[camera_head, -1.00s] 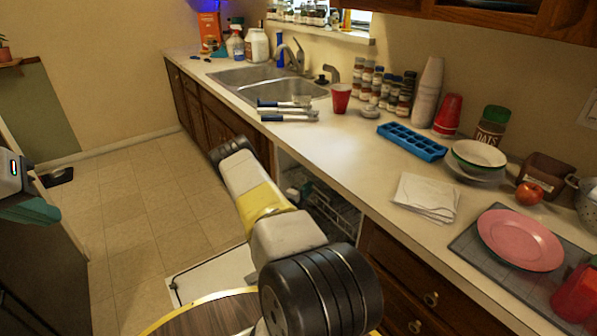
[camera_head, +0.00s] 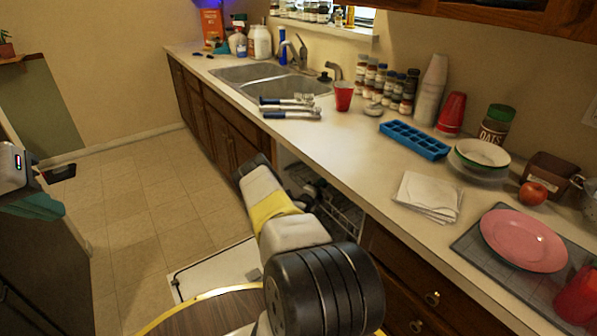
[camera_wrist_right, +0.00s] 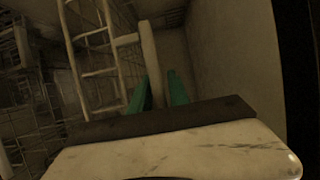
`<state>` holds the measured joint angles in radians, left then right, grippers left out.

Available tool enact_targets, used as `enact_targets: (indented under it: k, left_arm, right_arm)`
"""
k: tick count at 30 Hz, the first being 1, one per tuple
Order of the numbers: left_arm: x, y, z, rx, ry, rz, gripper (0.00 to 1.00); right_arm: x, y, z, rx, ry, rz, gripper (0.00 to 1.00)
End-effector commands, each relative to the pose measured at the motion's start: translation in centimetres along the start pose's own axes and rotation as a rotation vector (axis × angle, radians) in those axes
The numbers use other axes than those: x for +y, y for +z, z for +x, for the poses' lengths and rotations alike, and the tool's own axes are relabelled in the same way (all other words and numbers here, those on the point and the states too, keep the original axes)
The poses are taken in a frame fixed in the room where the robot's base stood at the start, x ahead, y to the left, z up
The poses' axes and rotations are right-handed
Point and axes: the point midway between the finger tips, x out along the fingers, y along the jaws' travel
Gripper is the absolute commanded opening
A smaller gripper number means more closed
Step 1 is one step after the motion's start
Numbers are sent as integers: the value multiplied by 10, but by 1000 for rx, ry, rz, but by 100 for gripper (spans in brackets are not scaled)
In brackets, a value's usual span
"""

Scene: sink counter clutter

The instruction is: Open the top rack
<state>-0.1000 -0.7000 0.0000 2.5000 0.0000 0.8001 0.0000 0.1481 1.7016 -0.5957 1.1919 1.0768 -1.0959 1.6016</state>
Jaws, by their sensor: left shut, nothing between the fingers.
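The dishwasher stands open under the counter, its white door (camera_head: 215,270) lowered flat. Wire racks (camera_head: 345,208) show inside it, partly hidden by my right arm. My right arm reaches into the opening, and its gripper is hidden in the head view. In the right wrist view my right gripper (camera_wrist_right: 159,85) has two teal fingers standing apart. A pale upright bar (camera_wrist_right: 150,58) shows between them; contact is unclear. A ladder-like pale wire rack (camera_wrist_right: 95,55) is to their left. My left gripper (camera_head: 38,205) is at the left edge of the head view, shut and empty, far from the dishwasher.
The counter above holds a sink (camera_head: 265,80), a red cup (camera_head: 343,96), a blue ice tray (camera_head: 414,140), napkins (camera_head: 427,195) and a pink plate (camera_head: 522,240). Drawers (camera_head: 400,295) lie right of the opening. Tiled floor (camera_head: 150,205) is clear at left.

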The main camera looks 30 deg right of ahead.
Motion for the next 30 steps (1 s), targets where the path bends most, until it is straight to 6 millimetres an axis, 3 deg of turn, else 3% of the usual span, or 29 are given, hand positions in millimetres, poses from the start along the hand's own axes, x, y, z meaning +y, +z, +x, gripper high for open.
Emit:
enact_targets:
  k: [4,7,8,30]
  left_arm:
    - [0,0,0,0,0,0,0]
    - [0,0,0,0,0,0,0]
    - [0,0,0,0,0,0,0]
    - [0,0,0,0,0,0,0]
  right_arm:
    - [0,0,0,0,0,0,22]
    - [0,0,0,0,0,0,2]
    - [0,0,0,0,0,0,0]
    - [0,0,0,0,0,0,0]
